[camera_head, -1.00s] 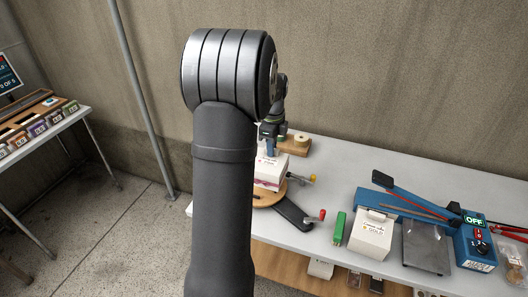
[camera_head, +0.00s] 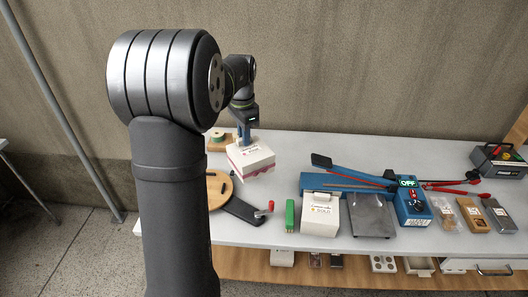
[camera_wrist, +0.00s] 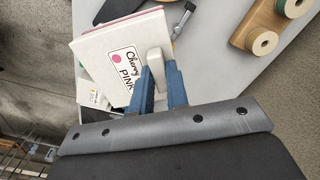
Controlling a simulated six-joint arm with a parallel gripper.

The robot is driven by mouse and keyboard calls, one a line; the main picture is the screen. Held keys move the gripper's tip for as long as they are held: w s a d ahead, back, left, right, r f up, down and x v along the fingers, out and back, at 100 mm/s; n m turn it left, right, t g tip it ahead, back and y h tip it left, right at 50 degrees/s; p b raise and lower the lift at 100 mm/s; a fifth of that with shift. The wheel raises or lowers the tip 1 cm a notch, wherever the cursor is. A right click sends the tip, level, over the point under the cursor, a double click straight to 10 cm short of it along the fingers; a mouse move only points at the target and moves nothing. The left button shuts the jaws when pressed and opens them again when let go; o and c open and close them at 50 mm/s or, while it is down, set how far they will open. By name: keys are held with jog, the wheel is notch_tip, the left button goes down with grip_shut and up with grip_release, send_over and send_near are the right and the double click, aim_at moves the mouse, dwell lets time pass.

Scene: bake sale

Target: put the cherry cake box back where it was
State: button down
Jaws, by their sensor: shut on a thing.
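The cherry cake box (camera_head: 250,165) is white with a pink-red band, and its label reads "Cherry PINK" in the wrist view (camera_wrist: 97,44). My gripper (camera_head: 243,142) is shut on a pale raised part on top of the box. The blue fingers (camera_wrist: 160,84) sit on either side of that part. The box hangs slightly tilted above the table, just right of a round wooden turntable (camera_head: 216,194), which is partly hidden by my arm. The bare wooden top of the turntable shows.
A white box labelled GOLD (camera_head: 319,216) stands right of a green block (camera_head: 290,215). A blue sealer with an OFF display (camera_head: 412,205) is farther right. A wooden spool holder (camera_head: 219,141) stands at the back. Grey tabletop (camera_head: 270,236) is free in front.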

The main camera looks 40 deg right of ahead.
jog(key=s+d+f+n, duration=0.1)
jog(key=d+n, duration=0.8)
jog(key=n, duration=0.5)
jog(key=s+d+f+n, duration=0.2)
jog(key=d+n, duration=0.7)
jog(key=n, duration=0.6)
jog(key=w+a+f, duration=0.2)
jog(key=w+f, duration=0.8)
jog(key=w, duration=0.2)
jog(key=shift+a+f, duration=0.15)
jog(key=shift+f, duration=0.25)
jog(key=shift+f, duration=0.1)
jog(key=c, duration=1.8)
grip_release()
jog(key=o, duration=0.4)
